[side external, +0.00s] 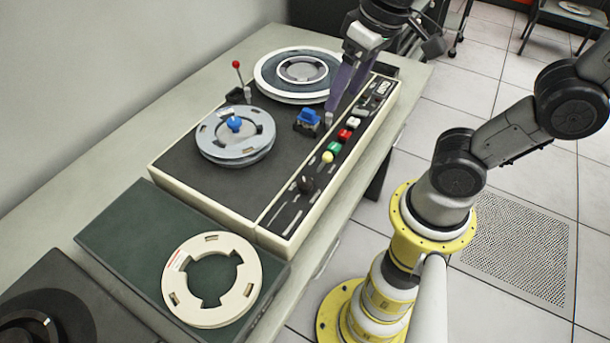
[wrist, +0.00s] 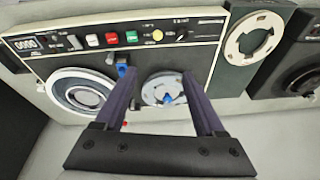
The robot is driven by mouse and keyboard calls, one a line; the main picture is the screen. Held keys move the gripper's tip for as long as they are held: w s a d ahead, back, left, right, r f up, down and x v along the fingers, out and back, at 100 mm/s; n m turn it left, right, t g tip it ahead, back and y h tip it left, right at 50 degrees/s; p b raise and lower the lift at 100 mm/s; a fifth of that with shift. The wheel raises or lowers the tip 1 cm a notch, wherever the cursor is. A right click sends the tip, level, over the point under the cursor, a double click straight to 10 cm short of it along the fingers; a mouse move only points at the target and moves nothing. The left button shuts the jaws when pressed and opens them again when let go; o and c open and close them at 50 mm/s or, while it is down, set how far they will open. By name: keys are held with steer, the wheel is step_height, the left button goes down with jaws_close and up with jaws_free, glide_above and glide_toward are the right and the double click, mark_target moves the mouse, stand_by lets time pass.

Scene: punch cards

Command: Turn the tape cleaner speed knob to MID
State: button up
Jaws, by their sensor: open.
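The tape cleaner (side external: 188,193) is a cream-edged machine with a dark top on the table; it also shows in the wrist view (wrist: 215,50). A small black round knob (side external: 306,184) sits on its control strip, beyond the yellow button; in the wrist view the knob (wrist: 181,34) is near the strip's right end. Its pointer setting and labels are too small to read. My gripper (side external: 331,112) is above the machine's far part, away from the knob. In the wrist view its purple fingers (wrist: 158,72) are wide apart with nothing between them.
Coloured buttons (side external: 339,142) line the strip. A blue part (side external: 307,119), a grey reel with a blue hub (side external: 235,140), a larger reel (side external: 297,75) and a red-tipped lever (side external: 237,66) stand up from the machine. A cream ring (side external: 180,290) lies on a green panel nearby.

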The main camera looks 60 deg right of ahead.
mark_target(305, 182)
steer(key=w+a+f+n+g, duration=0.2)
steer(key=w+a+f+g, duration=0.15)
steer(key=a+f, duration=0.2)
steer(key=f, duration=1.3)
steer(key=shift+w+a, duration=0.3)
steer(key=shift+a, duration=0.05)
steer(key=shift+c, duration=0.4)
steer(key=shift+r, duration=0.1)
jaws_close()
